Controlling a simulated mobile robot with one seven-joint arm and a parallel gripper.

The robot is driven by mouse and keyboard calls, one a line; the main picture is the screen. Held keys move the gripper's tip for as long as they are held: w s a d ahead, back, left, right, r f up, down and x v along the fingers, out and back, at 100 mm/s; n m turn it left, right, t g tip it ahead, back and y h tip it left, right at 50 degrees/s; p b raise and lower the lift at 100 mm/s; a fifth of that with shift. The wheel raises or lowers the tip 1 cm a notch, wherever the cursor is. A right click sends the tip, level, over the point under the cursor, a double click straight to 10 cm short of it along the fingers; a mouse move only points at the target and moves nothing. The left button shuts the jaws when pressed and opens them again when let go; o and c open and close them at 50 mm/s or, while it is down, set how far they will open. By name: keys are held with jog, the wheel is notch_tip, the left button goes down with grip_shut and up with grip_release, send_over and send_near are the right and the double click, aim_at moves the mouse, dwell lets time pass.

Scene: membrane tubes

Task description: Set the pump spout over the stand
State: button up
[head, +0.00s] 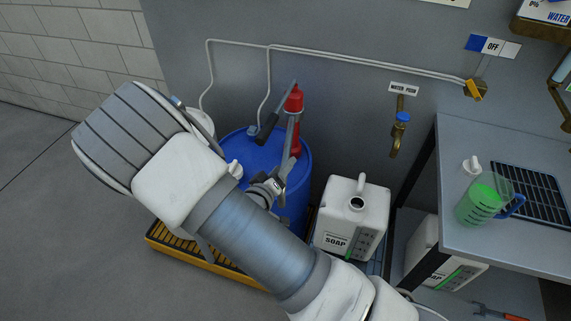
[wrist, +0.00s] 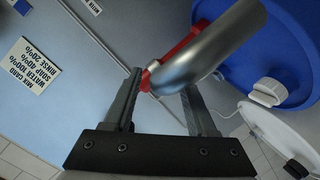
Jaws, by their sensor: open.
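The red pump (head: 294,101) stands on top of the blue drum (head: 238,150). A grey metal spout (head: 290,143) slopes down from it toward my arm. In the wrist view the thick grey spout (wrist: 215,47) crosses close to my gripper (wrist: 162,82). My gripper is open, with the spout's rounded end at or between its fingertips; I cannot tell whether they touch. A dark grated stand (head: 377,267) shows beside and under the white soap jug, right of the drum. My arm hides part of the drum.
The open soap jug (head: 350,222) stands right of the drum. A yellow grated pallet (head: 165,236) lies under the drum. A brass water tap (head: 398,133) is on the wall. The right-hand bench (head: 480,235) holds a green-filled measuring jug (head: 483,200). Floor at left is clear.

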jog(key=shift+x, duration=1.25)
grip_shut()
dwell(0.5)
